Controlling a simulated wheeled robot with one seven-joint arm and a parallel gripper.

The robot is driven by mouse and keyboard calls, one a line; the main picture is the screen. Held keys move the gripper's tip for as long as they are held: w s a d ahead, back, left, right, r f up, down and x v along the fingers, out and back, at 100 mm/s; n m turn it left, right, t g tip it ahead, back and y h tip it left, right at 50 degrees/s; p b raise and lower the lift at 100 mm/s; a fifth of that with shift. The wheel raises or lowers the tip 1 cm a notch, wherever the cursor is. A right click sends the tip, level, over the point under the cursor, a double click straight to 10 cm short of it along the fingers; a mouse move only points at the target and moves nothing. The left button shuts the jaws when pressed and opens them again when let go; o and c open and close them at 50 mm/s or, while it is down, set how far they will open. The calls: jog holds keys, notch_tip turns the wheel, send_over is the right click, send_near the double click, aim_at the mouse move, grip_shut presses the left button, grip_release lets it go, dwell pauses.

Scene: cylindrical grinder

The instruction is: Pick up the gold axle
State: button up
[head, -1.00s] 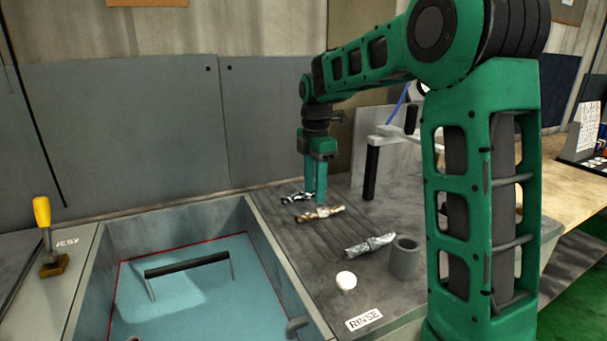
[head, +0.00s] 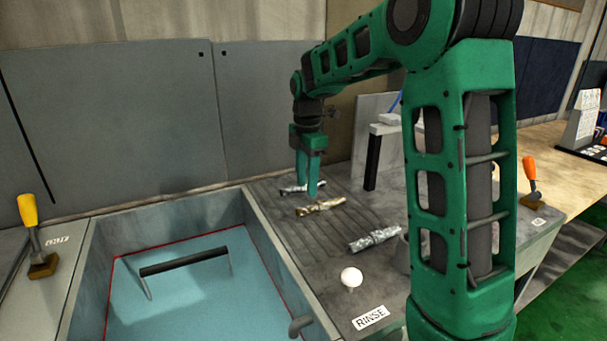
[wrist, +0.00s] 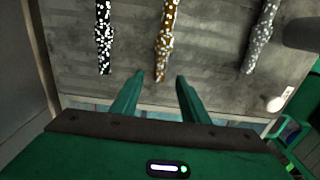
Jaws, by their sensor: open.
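The gold axle (head: 320,207) lies on the grooved grey counter, the middle one of three axles. In the wrist view the gold axle (wrist: 167,42) points down toward the gap between my fingers, its near end just beyond the fingertips. My gripper (head: 308,192) points down over the counter, behind the gold axle in the head view. In the wrist view my gripper (wrist: 160,77) is open and empty. A dark chrome axle (head: 302,187) lies behind, partly covered by the fingers; it also shows at the left in the wrist view (wrist: 103,38).
A silver axle (head: 374,239) lies nearer the front, beside a grey cup (head: 403,250) partly hidden by my arm. A white knob (head: 351,277) and a RINSE label (head: 371,318) are in front. The sunken blue basin (head: 190,290) is at the left. A white-topped stand (head: 374,155) rises behind.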

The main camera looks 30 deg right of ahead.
aim_at(307, 207)
notch_tip(307, 207, down, 8)
dwell(0.4)
grip_shut()
